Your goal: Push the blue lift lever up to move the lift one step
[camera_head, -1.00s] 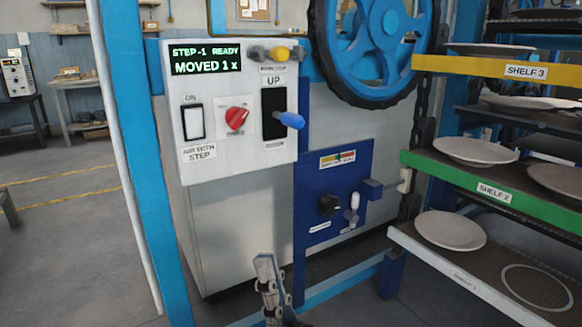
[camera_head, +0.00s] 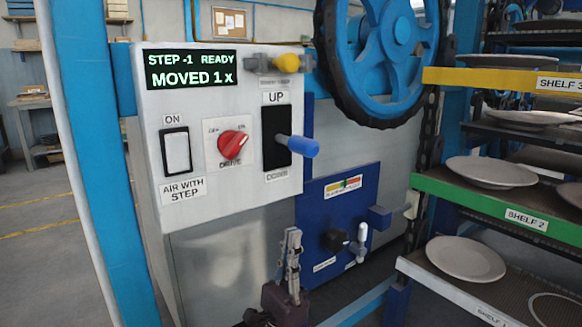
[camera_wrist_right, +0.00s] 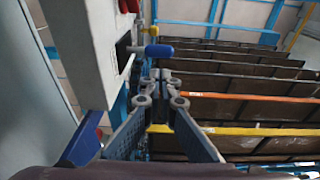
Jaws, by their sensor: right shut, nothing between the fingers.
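The blue lift lever (camera_head: 298,144) sticks out of a black vertical slot (camera_head: 275,128) between the labels UP and DOWN on the white control panel (camera_head: 220,70). It sits near the middle of the slot. In the right wrist view the blue lever (camera_wrist_right: 158,51) lies just past the fingertips. My right gripper (camera_head: 293,236) points upward, shut and empty, below the lever and apart from it. It also shows in the right wrist view (camera_wrist_right: 164,77). The display (camera_head: 195,70) reads "STEP -1 READY, MOVED 1 x". My left gripper is not in view.
A red drive knob (camera_head: 233,144) and a white ON switch (camera_head: 176,152) are left of the lever. A yellow knob (camera_head: 287,63) is above it. A blue wheel (camera_head: 383,45) and shelves with plates (camera_head: 490,172) are to the right. A blue box with a gauge (camera_head: 342,215) is below.

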